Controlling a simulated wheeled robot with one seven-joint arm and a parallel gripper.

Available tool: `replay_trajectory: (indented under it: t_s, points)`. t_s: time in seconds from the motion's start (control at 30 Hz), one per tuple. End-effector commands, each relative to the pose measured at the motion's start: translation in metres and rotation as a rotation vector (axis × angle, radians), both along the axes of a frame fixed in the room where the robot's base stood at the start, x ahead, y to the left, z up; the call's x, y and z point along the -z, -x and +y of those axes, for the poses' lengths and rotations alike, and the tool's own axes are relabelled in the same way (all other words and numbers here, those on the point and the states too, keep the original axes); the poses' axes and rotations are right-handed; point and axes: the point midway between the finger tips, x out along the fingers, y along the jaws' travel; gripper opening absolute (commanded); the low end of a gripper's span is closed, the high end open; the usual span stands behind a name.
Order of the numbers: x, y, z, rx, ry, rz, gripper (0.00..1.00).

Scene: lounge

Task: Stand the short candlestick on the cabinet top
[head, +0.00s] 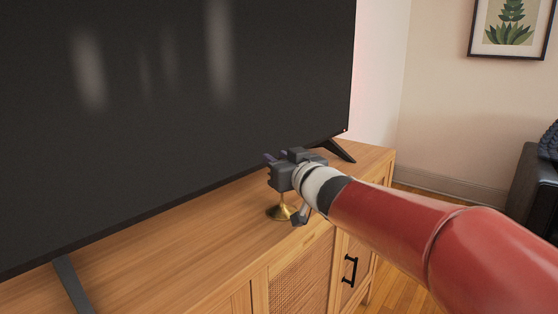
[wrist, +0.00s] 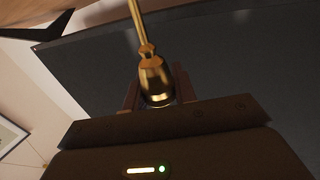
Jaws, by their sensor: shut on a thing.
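The short candlestick (head: 281,211) is brass-gold, with a round flared foot and a thin stem. It stands upright under my gripper (head: 280,177) at the front part of the wooden cabinet top (head: 205,231). Its foot looks level with the top; I cannot tell whether it touches or hovers just above. In the wrist view the candlestick (wrist: 149,56) shows its stem and its cup end, which sits between the fingers of my gripper (wrist: 157,92). My gripper is shut on it. In the head view the upper part is hidden by the gripper.
A large black television (head: 170,100) stands along the back of the cabinet, close behind my gripper, on splayed feet (head: 340,150). The cabinet's front edge lies close to the candlestick. The top to its left is bare. A dark sofa (head: 535,190) stands at right.

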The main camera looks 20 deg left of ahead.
Motion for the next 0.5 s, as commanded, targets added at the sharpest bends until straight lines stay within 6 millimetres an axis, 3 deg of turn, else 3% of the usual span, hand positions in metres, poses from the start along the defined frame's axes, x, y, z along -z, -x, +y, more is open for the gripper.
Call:
replay_trajectory:
  t_s: [0.03,0.07,0.2,0.5]
  points:
    - [0.0015,0.0001,0.0,-0.001,-0.002,-0.002,0.0]
    - [0.0024,-0.0001,-0.0001,0.0,0.0,0.0,0.3]
    - [0.002,-0.0001,0.0,0.0,0.001,0.001,0.48]
    - [0.0001,-0.0001,0.0,0.0,0.001,0.001,0.49]
